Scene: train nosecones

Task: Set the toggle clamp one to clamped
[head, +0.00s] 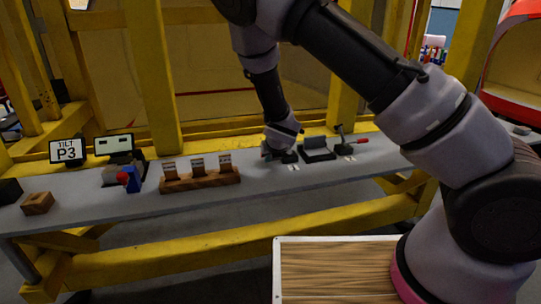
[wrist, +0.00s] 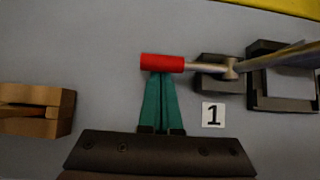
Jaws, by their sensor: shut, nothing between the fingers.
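Toggle clamp one shows in the wrist view, with a red handle grip (wrist: 161,63), a metal lever and a dark base (wrist: 218,75). A white card with the number 1 (wrist: 213,115) lies below it. Its lever reaches left from the base in that view. My gripper (wrist: 162,78) is shut, its green fingers together and empty. The fingertips are at the lower edge of the red grip; I cannot tell if they touch. In the head view, my wrist (head: 284,133) hides most of the clamp, whose dark base (head: 290,157) shows beneath.
A dark frame fixture (wrist: 285,90) stands right of the clamp. In the head view, a second red-handled clamp (head: 345,149) stands further right. A wooden rack with cards (head: 200,180) is to the left. A yellow post (head: 152,75) rises behind the grey bench (head: 255,185).

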